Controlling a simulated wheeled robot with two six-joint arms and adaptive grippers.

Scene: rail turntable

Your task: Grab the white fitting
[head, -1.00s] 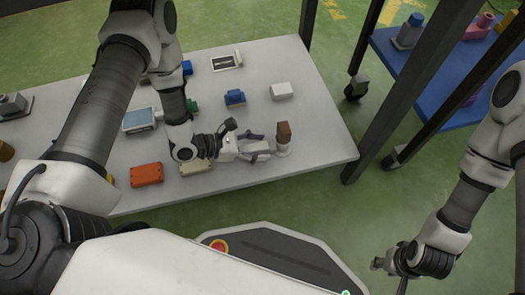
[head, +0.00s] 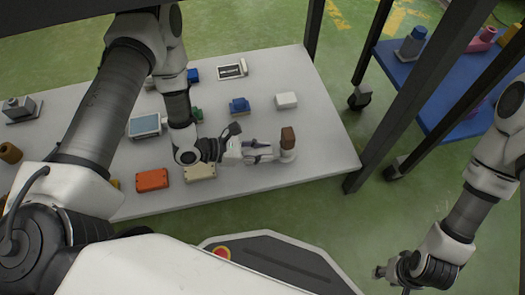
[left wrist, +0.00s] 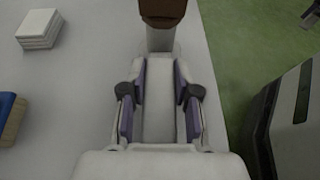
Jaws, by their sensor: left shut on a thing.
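The white fitting (head: 288,154) stands upright near the right end of the grey table, with a brown block-like top.
A white block (head: 286,100) and a blue block (head: 240,106) lie behind my left gripper. An orange box (head: 152,180) and a cream box (head: 200,172) lie near the table's (head: 330,160) front edge. A dark post (head: 390,120) and a blue shelf (head: 440,100) stand to the right.

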